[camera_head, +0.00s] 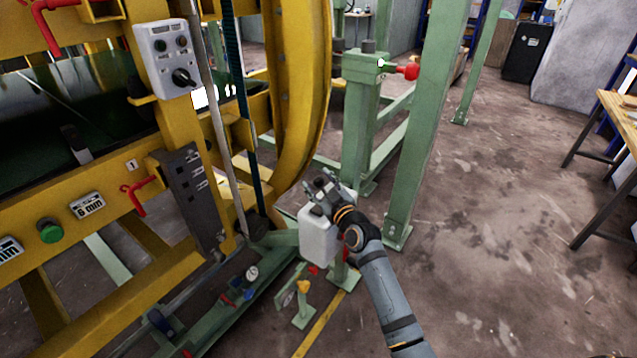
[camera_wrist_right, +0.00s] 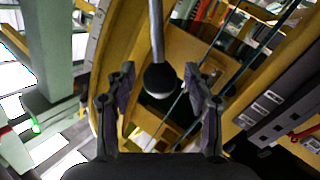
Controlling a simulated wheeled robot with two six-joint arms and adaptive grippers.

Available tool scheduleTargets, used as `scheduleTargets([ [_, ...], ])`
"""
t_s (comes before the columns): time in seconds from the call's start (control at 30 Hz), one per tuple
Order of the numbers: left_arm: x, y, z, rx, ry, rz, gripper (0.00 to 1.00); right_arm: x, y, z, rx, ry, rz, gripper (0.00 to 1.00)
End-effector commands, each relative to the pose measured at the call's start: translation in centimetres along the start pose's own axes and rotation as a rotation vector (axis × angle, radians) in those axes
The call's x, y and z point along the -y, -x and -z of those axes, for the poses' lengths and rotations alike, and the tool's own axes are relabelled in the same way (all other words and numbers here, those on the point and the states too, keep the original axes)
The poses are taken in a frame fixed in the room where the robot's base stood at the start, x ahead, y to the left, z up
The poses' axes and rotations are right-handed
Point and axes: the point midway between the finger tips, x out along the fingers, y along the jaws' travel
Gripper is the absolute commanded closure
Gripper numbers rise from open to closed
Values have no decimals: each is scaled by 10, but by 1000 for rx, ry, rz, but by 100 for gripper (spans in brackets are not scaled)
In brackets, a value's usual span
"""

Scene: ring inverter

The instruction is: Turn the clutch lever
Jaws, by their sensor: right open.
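In the right wrist view, a lever made of a grey rod with a black ball knob (camera_wrist_right: 160,80) comes in from the top edge. The knob appears between the two fingers of my right gripper (camera_wrist_right: 160,100), with a gap on either side. I cannot tell how far in front of the fingertips it is. In the head view my right gripper (camera_head: 326,184) is open beside the big yellow ring (camera_head: 302,90), above a white container (camera_head: 319,238). My left gripper is out of view.
A yellow frame with a grey switch box (camera_head: 166,58) and dark panel (camera_head: 190,195) stands at the left. Green posts (camera_head: 430,110) stand just beyond my right arm, one bearing a red knob (camera_head: 409,71). The floor at right is open up to a table (camera_head: 618,108).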

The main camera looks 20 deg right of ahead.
Motion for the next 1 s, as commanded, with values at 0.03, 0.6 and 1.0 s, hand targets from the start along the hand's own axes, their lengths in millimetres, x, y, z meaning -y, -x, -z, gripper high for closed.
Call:
scheduleTargets([
  [0.03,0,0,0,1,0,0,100,0,-3,0,0,0,0,47],
  [0.6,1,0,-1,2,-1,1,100,0,-5,0,1,1,0,86],
  [1.0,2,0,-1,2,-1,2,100,0,-5,0,3,-2,1,100],
])
